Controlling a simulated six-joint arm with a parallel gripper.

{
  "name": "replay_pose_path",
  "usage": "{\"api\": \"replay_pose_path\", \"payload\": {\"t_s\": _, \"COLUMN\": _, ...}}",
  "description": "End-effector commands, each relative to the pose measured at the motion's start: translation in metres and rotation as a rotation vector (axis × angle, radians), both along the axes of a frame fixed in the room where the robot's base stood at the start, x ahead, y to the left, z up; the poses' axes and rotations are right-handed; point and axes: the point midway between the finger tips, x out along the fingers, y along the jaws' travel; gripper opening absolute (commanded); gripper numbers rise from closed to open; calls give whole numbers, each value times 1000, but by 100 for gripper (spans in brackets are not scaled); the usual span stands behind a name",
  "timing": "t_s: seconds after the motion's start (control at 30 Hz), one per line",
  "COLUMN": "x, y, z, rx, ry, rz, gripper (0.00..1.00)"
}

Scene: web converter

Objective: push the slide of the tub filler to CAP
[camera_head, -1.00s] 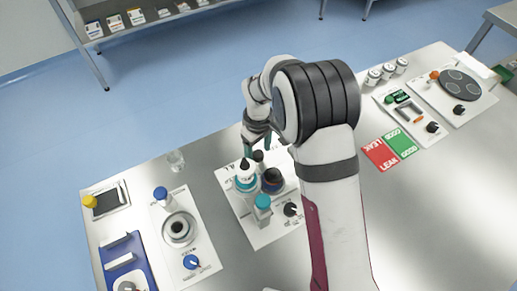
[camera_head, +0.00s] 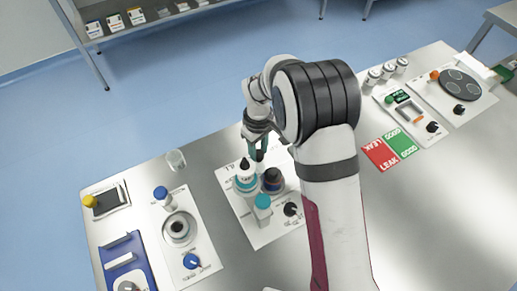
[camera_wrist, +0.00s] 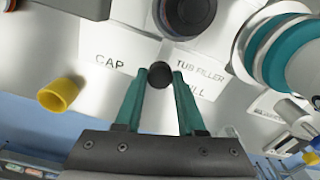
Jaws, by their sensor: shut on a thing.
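The tub filler is a white panel (camera_head: 285,228) with teal-topped and dark-topped containers on it, mid-table in the head view. In the wrist view its labels read CAP (camera_wrist: 110,62), TUB FILLER and FILL (camera_wrist: 205,94). A dark round knob (camera_wrist: 159,70), apparently the slide's, sits between those CAP and FILL labels. My gripper (camera_wrist: 158,84) is shut on this knob with its two teal fingers. The gripper also shows over the panel's far edge in the head view (camera_head: 256,155), where the knob is hidden. The right finger partly covers FILL.
A teal-capped bottle (camera_head: 263,204) and a black dial (camera_head: 291,209) stand on the panel's near side. A clear cup (camera_head: 175,160) stands to the left. A yellow knob (camera_wrist: 60,94) is left in the wrist view. Red and green cards lie right of my arm.

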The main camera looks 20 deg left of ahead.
Motion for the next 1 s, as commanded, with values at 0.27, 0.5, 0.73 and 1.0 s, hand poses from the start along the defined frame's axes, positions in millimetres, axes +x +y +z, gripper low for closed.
{"api": "replay_pose_path", "payload": {"t_s": 0.27, "x": 0, "y": 0, "z": 0, "rx": 0, "ry": 0, "rz": 0, "gripper": 0}}
{"api": "replay_pose_path", "payload": {"t_s": 0.5, "x": 0, "y": 0, "z": 1, "rx": 0, "ry": 0, "rz": -1, "gripper": 0}}
{"api": "replay_pose_path", "payload": {"t_s": 0.73, "x": 0, "y": 0, "z": 1, "rx": 0, "ry": 0, "rz": -1, "gripper": 0}}
{"api": "replay_pose_path", "payload": {"t_s": 1.0, "x": 26, "y": -26, "z": 0, "rx": -1, "ry": 0, "rz": -6, "gripper": 0}}
